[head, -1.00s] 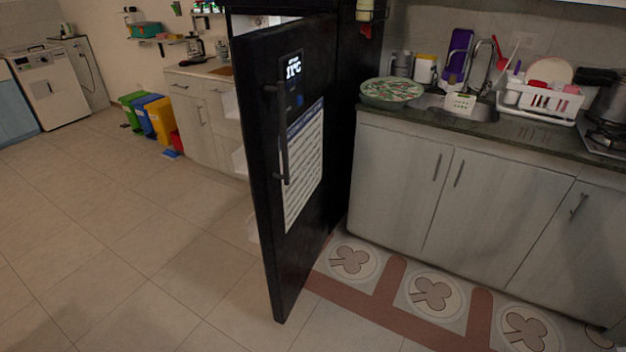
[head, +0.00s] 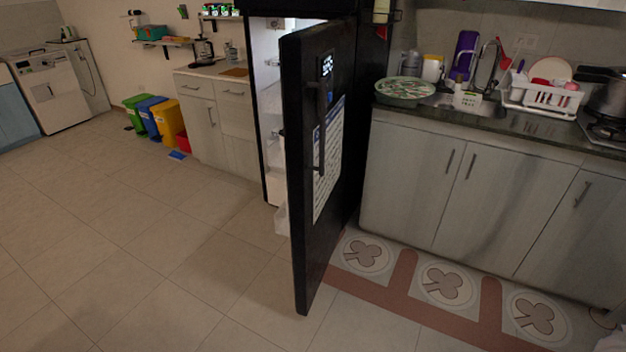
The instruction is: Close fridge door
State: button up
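The black fridge door (head: 303,215) stands open in the middle of the head view, swung out into the room. Its outer face carries a dark vertical handle (head: 318,128), a small lit display and a white printed sheet (head: 329,165). To its left the lit white fridge interior (head: 276,75) shows, with part of a white door shelf (head: 281,218) behind the door's edge. The black fridge body (head: 372,65) is partly hidden by the door. My gripper is not in view.
Grey cabinets (head: 410,185) with a dark counter stand right of the fridge. A patterned mat (head: 400,293) lies before them. Colored bins (head: 168,120) stand by the back-left wall. The tiled floor (head: 150,240) left of the door is clear.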

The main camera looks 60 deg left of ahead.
aim_at(313, 246)
jog(key=u, duration=0.15)
jog(key=i, duration=0.15)
jog(key=u, duration=2.1)
jog(key=i, duration=0.15)
jog(key=u, duration=0.45)
jog(key=i, duration=0.9)
jog(key=z, duration=0.5)
